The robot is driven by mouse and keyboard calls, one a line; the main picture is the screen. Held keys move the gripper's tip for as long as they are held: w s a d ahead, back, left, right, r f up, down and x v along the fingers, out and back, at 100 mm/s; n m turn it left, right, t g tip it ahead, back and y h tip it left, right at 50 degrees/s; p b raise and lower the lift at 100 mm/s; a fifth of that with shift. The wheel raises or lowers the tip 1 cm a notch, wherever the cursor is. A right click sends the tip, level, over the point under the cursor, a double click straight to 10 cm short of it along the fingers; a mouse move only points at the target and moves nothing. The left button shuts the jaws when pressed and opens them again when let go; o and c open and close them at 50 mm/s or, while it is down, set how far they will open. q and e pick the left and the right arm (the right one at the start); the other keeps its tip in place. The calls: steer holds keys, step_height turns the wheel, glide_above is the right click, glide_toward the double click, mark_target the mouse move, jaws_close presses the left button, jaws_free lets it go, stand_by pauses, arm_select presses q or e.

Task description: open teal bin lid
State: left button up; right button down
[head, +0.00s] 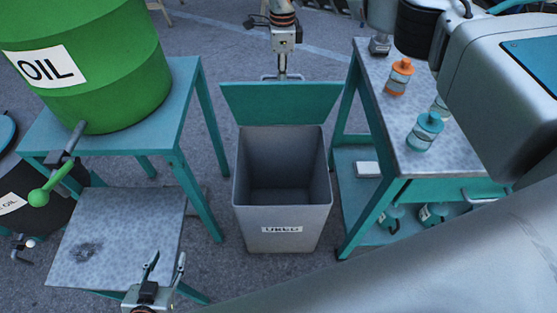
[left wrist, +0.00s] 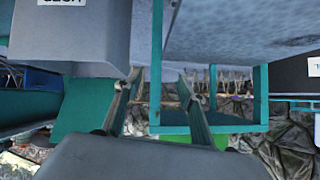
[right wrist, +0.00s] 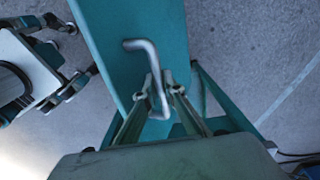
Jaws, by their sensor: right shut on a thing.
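The grey bin (head: 283,215), with a worn "USED"-like label, stands on the floor in the middle of the head view. Its teal lid (head: 282,103) stands raised at the bin's far edge, and the inside looks empty. My right gripper (head: 283,76) is behind the lid. In the right wrist view my right gripper (right wrist: 160,90) is shut on the bent metal lid handle (right wrist: 148,62). My left gripper (head: 165,268) is open and empty at the lower left, in front of the small metal-topped table (head: 105,235). Its fingers (left wrist: 155,88) are apart in the left wrist view.
A green oil drum (head: 95,60) with a tap stands on a teal table (head: 185,90) at the left. At the right, a workbench (head: 385,130) holds an orange-topped jar (head: 399,78) and a teal-topped jar (head: 425,132). Floor shows in front of the bin.

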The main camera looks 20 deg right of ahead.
arm_select(q)
steer(key=shift+s+f+b, duration=0.25)
steer(key=shift+f+b, duration=0.2)
steer(key=shift+f, duration=0.5)
arm_select(e)
steer(key=shift+w+d+r, duration=0.25)
steer(key=shift+w, duration=0.3)
